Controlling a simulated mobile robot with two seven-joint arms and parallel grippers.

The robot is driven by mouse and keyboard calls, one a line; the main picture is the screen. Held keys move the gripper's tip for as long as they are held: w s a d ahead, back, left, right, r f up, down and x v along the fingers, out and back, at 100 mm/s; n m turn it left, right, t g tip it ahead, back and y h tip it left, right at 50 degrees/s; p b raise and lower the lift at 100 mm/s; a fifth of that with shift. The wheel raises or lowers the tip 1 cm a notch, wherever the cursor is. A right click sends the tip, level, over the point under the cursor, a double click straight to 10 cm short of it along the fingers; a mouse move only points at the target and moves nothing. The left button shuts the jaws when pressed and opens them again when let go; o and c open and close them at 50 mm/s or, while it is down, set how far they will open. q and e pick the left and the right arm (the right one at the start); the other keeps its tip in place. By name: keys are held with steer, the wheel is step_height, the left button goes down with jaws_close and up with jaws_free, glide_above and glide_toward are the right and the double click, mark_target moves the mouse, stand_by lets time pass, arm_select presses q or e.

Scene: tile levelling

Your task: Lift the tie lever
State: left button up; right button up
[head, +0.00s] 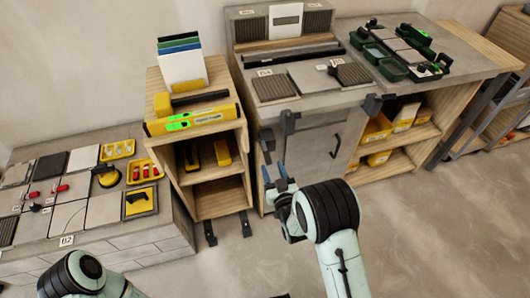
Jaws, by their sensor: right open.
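I cannot single out the tie lever for certain. A small black lever-like piece (333,71) stands on the grey tiles of the right bench. Another small dark piece (36,207) lies among the tiles on the left bench, near several red-handled pieces (62,188). My right gripper (275,174) has blue fingertips, is open and looks empty. In the picture it lies in front of the right bench's left end, below the bench top and apart from both small pieces. My left arm shows at the lower left, but its gripper is out of view.
A wooden shelf unit (215,187) between the benches holds a yellow level (192,120). The right bench (345,92) has black fittings (372,104) on its front edge and a door handle (336,147). Green bins (392,70) stand at its back right.

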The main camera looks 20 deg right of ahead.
mark_target(268, 157)
steer(key=w, duration=0.7)
steer(key=shift+w+a, duration=0.1)
steer(key=shift+w, duration=0.3)
steer(key=shift+c, duration=0.3)
jaws_close()
